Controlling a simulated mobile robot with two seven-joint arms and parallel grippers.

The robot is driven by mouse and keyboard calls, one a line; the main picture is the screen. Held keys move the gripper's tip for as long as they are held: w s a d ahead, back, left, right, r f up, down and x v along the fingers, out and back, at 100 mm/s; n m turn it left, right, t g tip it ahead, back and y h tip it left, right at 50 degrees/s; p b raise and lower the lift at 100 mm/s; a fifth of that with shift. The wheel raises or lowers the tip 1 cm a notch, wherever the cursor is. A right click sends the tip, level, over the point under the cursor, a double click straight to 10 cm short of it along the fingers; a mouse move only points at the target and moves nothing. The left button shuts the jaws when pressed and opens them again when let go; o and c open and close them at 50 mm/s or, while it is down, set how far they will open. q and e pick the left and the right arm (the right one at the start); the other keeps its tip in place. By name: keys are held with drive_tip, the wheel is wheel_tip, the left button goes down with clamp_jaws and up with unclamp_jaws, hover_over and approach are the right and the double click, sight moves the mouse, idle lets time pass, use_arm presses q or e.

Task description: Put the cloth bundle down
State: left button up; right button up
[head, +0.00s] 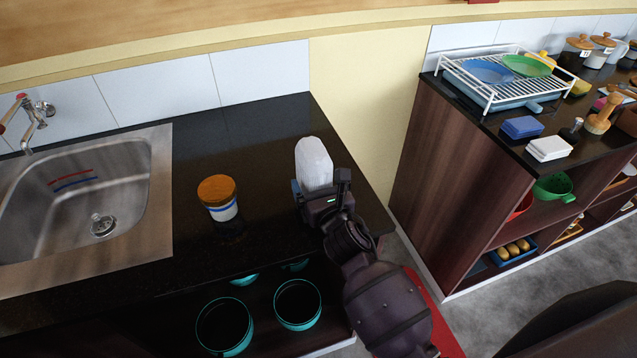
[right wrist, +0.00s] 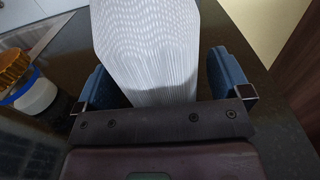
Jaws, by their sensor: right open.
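The cloth bundle (head: 314,160) is a pale grey-white, elongated, ribbed shape on the dark countertop (head: 262,140), near its right end. In the right wrist view the bundle (right wrist: 148,45) lies between the two blue fingers, with a gap showing on the right side and a narrower one on the left. My right gripper (head: 320,188) is open around the near end of the bundle, which its body partly hides. It also fills the lower part of the right wrist view (right wrist: 160,85). My left gripper is not in view.
An orange-lidded white jar (head: 221,207) stands left of the bundle. A steel sink (head: 140,205) is further left. Teal-rimmed pots (head: 298,304) sit below the counter. A second counter with a dish rack (head: 470,97) stands right, across a gap. Counter behind the jar is clear.

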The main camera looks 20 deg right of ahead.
drive_tip(key=shift+r, duration=0.2)
drive_tip(key=shift+s+f, duration=0.1)
drive_tip(key=shift+s, duration=0.2)
drive_tip(key=s, duration=1.1)
drive_tip(key=shift+s+d, duration=0.2)
